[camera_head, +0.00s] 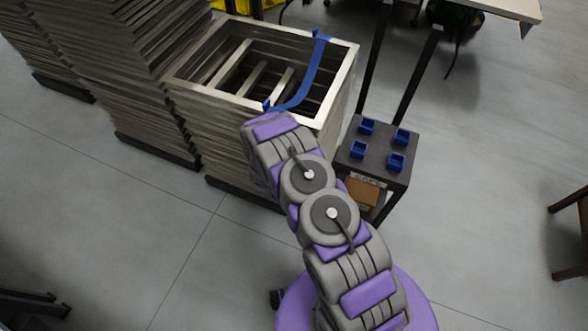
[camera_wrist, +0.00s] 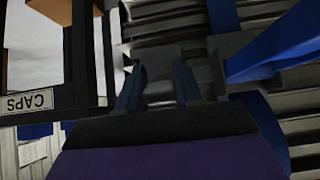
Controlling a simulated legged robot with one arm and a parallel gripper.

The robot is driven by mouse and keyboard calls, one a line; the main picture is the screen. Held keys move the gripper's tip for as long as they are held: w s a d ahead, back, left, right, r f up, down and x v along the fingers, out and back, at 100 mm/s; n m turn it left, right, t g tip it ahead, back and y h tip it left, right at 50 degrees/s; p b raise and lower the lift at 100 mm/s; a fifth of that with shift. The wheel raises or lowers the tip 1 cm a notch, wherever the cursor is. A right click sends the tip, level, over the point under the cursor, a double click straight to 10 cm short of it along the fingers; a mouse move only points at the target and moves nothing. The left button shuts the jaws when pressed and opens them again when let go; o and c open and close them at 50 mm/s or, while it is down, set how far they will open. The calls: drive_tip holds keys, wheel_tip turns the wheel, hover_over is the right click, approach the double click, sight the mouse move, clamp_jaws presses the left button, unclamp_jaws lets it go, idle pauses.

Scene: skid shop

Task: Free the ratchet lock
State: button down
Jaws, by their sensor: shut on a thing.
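A blue strap (camera_head: 312,78) runs over a stack of wooden frames (camera_head: 343,75), from the far rim to the near rim. It also shows in the wrist view, as a broad blue band (camera_wrist: 275,45) at the right. In the wrist view my gripper (camera_wrist: 158,88) has its two dark blue fingers at the side of the stack. A grey piece (camera_wrist: 235,65), seemingly part of the ratchet, is beside the right finger, and my gripper appears shut on the ratchet. The exact contact is unclear. In the head view my arm hides the fingers and the ratchet.
A dark cart (camera_head: 378,150) with several blue bins (camera_head: 397,161) and a caps label stands close right of the stack. More frame stacks (camera_head: 120,75) stand left. A table (camera_head: 490,8) is at the back right. Open floor (camera_head: 490,150) lies right of the cart.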

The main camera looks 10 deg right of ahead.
drive_tip(key=shift+w+r, duration=0.15)
drive_tip(key=shift+w, duration=0.05)
drive_tip(key=c, duration=0.8)
unclamp_jaws()
drive_tip(key=shift+c, duration=0.2)
drive_tip(key=p+v, duration=0.2)
drive_tip(key=v, duration=1.5)
drive_tip(key=shift+s, duration=0.2)
drive_tip(key=shift+a, duration=0.1)
